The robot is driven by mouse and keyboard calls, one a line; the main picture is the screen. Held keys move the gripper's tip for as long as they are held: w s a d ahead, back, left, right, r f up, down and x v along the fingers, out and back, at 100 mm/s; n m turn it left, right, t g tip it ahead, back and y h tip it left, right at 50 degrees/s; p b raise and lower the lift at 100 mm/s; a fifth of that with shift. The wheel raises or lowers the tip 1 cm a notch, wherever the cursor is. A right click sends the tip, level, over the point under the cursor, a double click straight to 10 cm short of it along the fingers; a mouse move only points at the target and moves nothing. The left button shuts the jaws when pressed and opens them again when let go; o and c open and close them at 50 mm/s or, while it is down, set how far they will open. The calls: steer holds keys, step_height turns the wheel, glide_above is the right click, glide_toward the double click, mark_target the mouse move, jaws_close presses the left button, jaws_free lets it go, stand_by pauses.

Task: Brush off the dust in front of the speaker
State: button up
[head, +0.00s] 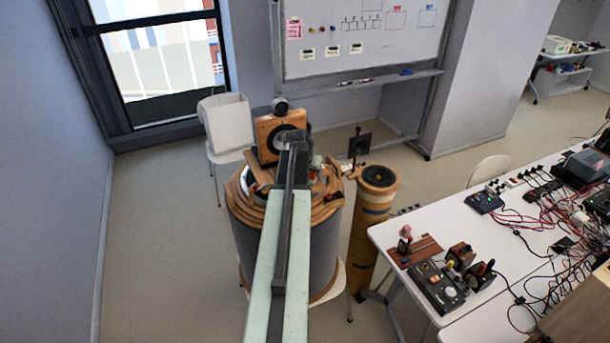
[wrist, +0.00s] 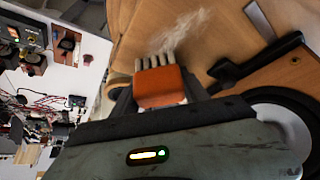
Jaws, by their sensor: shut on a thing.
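A wooden speaker (head: 268,130) with a dark round cone stands on top of a large drum-shaped stand (head: 250,225) in the head view. My arm hides part of its front. In the wrist view my gripper (wrist: 165,92) is shut on a brush (wrist: 160,86) with an orange-red body and pale bristles. The bristles point at a pale, streaky patch of dust (wrist: 180,33) on the wooden surface (wrist: 225,35). The bristle tips are close to the patch; I cannot tell whether they touch. In the head view the brush and dust are hidden or too small to make out.
A narrower round wooden stand (head: 378,205) is right of the drum. A white table (head: 440,228) with electronics stands farther right. Floor at left is clear.

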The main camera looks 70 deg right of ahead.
steer(key=shift+s+d, duration=0.35)
steer(key=shift+s, duration=0.05)
steer(key=shift+f, duration=0.15)
steer(key=shift+a, duration=0.15)
steer(key=shift+w+a, duration=1.05)
steer(key=shift+w, duration=0.25)
steer(key=shift+w+a, duration=1)
steer(key=shift+w, duration=0.3)
steer(key=shift+w+a, duration=1.05)
steer(key=shift+w, duration=0.25)
step_height(320, 180, up, 7)
steer(key=p, duration=0.6)
steer(key=shift+f, duration=0.3)
